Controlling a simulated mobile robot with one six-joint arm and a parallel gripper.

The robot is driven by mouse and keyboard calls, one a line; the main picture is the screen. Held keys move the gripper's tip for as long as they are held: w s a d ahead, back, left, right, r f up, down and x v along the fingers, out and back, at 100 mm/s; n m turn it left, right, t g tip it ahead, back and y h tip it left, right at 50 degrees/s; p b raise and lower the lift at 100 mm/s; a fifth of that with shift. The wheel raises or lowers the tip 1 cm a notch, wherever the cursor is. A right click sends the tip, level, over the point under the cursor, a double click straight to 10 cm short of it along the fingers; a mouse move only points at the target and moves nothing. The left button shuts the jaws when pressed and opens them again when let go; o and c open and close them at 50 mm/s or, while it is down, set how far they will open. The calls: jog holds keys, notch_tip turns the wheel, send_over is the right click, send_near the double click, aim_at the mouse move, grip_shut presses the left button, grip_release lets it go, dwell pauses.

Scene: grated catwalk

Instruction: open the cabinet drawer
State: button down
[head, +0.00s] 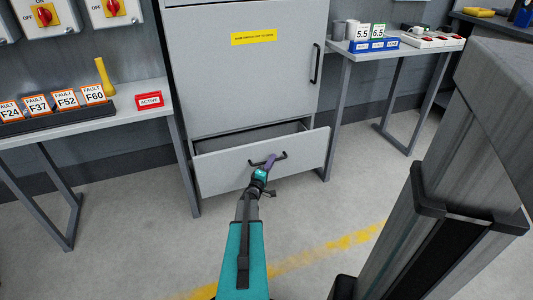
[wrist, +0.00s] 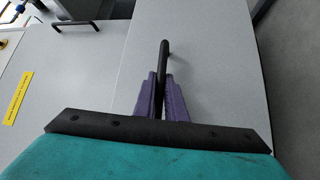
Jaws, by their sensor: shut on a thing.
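The grey cabinet (head: 245,75) stands against the wall in the head view. Its bottom drawer (head: 220,173) is pulled partly out, and the dark gap of its inside shows above the front panel. A black bar handle (head: 282,156) is on the drawer front. My gripper (head: 268,163) is at this handle in the head view. In the wrist view the purple fingers of my gripper (wrist: 162,98) are shut on the black handle (wrist: 163,55), one on each side. The drawer front (wrist: 205,60) fills the middle of the wrist view.
The cabinet door above, with its own black handle (head: 316,63), is shut. A left table (head: 128,115) holds fault signs and a red ACTIVE sign (head: 149,100). A right table (head: 392,50) holds number cards and switches. The floor (head: 150,245) before the drawer is clear.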

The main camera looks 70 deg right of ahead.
jog(key=s+a, duration=0.5)
dwell(0.4)
jog(key=c, duration=2.1)
grip_release()
jog(key=shift+w, duration=0.15)
jog(key=shift+a, duration=0.1)
jog(key=w+a+f+p, duration=0.1)
jog(key=a+p, duration=0.2)
jog(key=a, duration=1)
jog(key=shift+w+a+f, duration=0.25)
jog(key=shift+f, duration=0.15)
